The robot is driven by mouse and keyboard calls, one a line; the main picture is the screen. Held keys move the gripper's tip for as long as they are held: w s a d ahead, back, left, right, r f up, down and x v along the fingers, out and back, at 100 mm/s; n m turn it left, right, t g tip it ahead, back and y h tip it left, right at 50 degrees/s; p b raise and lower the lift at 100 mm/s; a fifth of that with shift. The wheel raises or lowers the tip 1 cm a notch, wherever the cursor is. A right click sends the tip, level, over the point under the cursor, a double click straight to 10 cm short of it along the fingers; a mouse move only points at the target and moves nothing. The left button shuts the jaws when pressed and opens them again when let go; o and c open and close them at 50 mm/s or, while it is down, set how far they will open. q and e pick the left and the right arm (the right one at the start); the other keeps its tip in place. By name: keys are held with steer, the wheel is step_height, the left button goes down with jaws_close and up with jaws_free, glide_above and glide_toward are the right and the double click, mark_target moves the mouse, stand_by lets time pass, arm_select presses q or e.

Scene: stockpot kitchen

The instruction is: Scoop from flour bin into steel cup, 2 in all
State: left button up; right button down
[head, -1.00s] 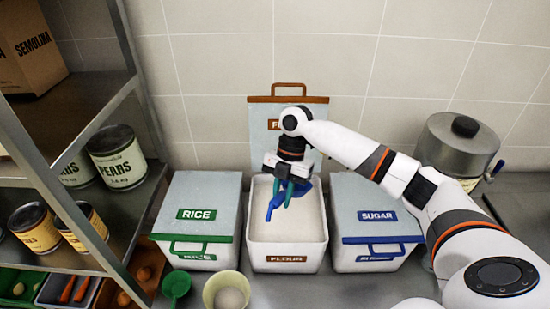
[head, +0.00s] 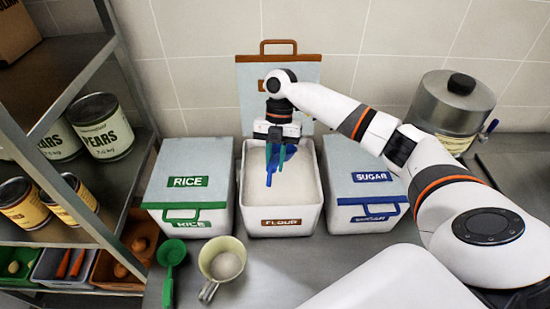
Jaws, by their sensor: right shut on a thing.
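The flour bin (head: 286,222) stands open at the middle, its lid (head: 240,85) raised against the wall and white flour (head: 306,180) inside. My right gripper (head: 278,148) is over the bin, shut on a blue scoop (head: 269,163). The scoop points down at the flour; I cannot tell how deep it sits or whether it holds any. A pale cup (head: 238,248) with a metal handle stands in front of the bin, with white powder in it. I see no other cup that could be the steel one. My left gripper is not in view.
The closed rice bin (head: 193,160) and sugar bin (head: 350,160) flank the flour bin. A green scoop (head: 171,255) lies left of the cup. A steel pot (head: 452,110) stands at the back right. Shelves with cans (head: 105,125) fill the left side.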

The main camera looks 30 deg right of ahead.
step_height(320, 180, down, 2)
steer(key=shift+f+b, duration=0.1)
steer(key=shift+b, duration=0.6)
step_height(320, 180, down, 7)
steer(key=b, duration=0.4)
steer(key=shift+f, duration=0.2)
steer(key=shift+r, duration=0.15)
stand_by(0.8)
steer(key=shift+r, duration=7.2)
steer(key=shift+s+a+f, duration=0.15)
steer(key=shift+f, duration=0.3)
steer(key=shift+s+a+f+t+h, duration=0.2)
steer(key=shift+f+t+h, duration=0.35)
steer(key=shift+s+a+f+t+h, duration=0.2)
steer(key=shift+a+f+t+h, duration=0.05)
steer(key=shift+f+t+h, duration=0.35)
steer(key=shift+s+a+f+t+h, duration=0.2)
steer(key=shift+f+t+h, duration=0.35)
